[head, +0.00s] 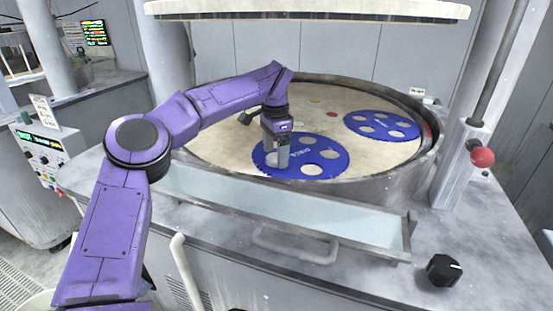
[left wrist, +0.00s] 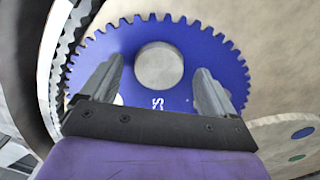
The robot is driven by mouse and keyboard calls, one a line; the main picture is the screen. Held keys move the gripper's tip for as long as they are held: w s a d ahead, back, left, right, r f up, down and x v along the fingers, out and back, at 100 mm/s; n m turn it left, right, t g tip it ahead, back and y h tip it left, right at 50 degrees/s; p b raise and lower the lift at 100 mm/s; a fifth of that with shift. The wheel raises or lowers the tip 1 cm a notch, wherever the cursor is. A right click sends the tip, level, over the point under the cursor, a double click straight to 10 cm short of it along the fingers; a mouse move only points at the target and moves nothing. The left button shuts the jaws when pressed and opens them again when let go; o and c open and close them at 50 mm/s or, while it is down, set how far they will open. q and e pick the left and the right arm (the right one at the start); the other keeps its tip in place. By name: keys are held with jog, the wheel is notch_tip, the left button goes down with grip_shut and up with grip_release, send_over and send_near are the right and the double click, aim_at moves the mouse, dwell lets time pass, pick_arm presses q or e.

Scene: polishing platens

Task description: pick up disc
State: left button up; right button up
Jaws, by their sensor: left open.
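A round grey disc (left wrist: 159,65) lies in the blue toothed carrier (left wrist: 135,35), seen between my fingers in the left wrist view. The carrier (head: 318,148) also shows in the head view, flat on the near part of the cream platen, with several round holes. My left gripper (head: 277,160) points down over the left part of this carrier. Its fingers (left wrist: 159,72) are open, one on each side of the disc, with gaps between. I cannot tell how far above the carrier the fingertips are. The gripper hides part of the carrier. My right gripper is not in view.
A second blue carrier (head: 405,130) lies at the right on the platen (head: 220,150). A raised grey rim (head: 425,160) surrounds the platen. The upper platen (head: 310,9) hangs above. A trough (head: 290,212) runs along the front. A red-knobbed lever (head: 482,157) stands at right.

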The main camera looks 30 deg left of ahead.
pick_arm(q)
jog(key=shift+f, duration=0.4)
jog(key=c, duration=1.2)
jog(key=shift+r, duration=0.15)
